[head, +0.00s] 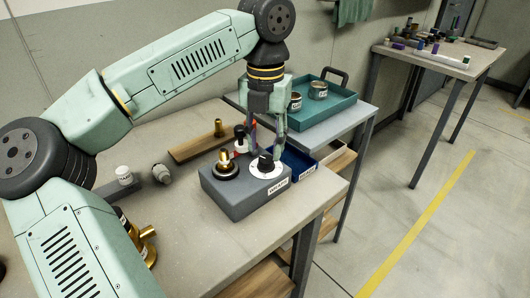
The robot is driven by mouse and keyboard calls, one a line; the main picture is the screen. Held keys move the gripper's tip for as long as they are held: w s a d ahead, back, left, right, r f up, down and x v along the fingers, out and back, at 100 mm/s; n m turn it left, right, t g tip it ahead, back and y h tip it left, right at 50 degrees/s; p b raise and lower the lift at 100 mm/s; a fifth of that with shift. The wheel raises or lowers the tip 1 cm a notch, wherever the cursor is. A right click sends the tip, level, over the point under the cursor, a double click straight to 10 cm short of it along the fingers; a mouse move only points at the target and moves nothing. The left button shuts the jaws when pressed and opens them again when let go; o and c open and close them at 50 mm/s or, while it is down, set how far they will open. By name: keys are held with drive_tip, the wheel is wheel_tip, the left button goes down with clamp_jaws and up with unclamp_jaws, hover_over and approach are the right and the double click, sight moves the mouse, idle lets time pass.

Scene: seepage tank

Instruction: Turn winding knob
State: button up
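A grey box (237,196) with a small label on its front sits near the right edge of the workbench. On its top, a black knob (265,164) stands on a white round dial. To the left of it, a brass fitting (225,162) rises from a black round base. My gripper (265,153) points down over the dial, with its two fingers apart on either side of the knob. Whether a finger touches the knob cannot be told at this size. No object shows held in it.
A wooden strip (196,146) with a brass piece lies behind the box. A blue bin (302,163) stands close to the box's right. A teal tray (329,107) holds two cans on a side table. A grey cylindrical part (161,173) lies at the left.

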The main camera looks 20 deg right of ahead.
sight(265, 160)
drive_tip(key=shift+f, duration=2.05)
drive_tip(key=shift+c, duration=0.2)
drive_tip(key=c, duration=0.8)
